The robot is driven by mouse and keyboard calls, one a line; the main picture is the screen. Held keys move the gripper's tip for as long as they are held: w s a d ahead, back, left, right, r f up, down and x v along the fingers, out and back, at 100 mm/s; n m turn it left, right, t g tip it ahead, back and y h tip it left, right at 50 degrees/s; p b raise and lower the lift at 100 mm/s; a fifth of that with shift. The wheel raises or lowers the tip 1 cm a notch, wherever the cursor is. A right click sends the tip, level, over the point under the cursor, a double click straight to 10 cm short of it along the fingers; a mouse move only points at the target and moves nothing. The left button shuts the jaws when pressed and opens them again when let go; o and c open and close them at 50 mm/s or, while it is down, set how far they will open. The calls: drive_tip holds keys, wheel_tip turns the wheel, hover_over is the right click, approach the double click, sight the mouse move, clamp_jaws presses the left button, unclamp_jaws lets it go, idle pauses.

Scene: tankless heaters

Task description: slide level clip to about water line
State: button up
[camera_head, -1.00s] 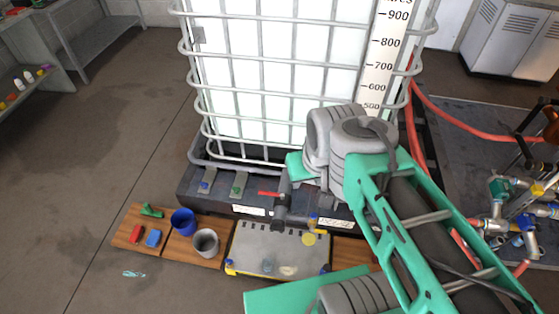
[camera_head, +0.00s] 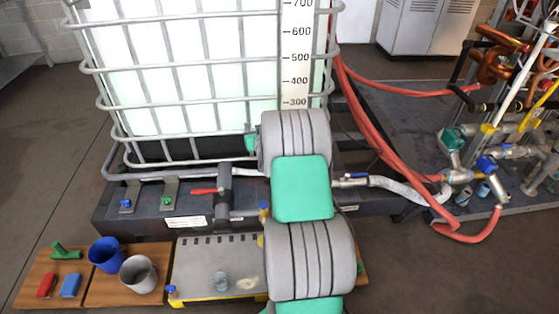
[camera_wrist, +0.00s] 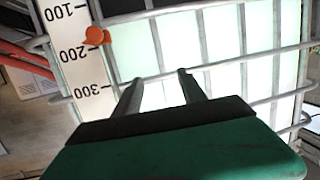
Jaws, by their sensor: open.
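The orange level clip (camera_wrist: 97,37) sits on the white scale strip (camera_wrist: 78,45) in the wrist view, close to the 200 mark. My gripper (camera_wrist: 157,80) is open, with its two fingers apart and empty. The clip is up and left of the fingertips, apart from them. In the head view, the scale strip (camera_head: 295,50) shows marks from 700 down to 300; its lower part, the clip and my gripper are hidden behind my arm. The caged white tank (camera_head: 190,70) carries the strip. I cannot make out a clear water line.
Metal cage bars (camera_wrist: 215,70) run across the tank by the fingers. A valve with a red handle (camera_head: 208,191) stands at the tank's foot. Red hoses (camera_head: 385,170) and pipes lie at right. Blue and grey cups (camera_head: 138,273) stand on boards at front left.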

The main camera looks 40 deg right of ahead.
drive_tip(key=s+d+f+m+t+h+b, duration=0.1)
drive_tip(key=s+d+f+m+h+b, duration=0.2)
drive_tip(key=d+f, duration=0.7)
drive_tip(key=shift+n, duration=0.5)
drive_tip(key=b+x, duration=0.2)
drive_tip(key=x, duration=0.4)
drive_tip(key=shift+w+f, duration=0.1)
drive_tip(key=shift+f, duration=0.1)
drive_tip(key=shift+a, duration=0.1)
drive_tip(key=shift+c, duration=0.6)
clamp_jaws()
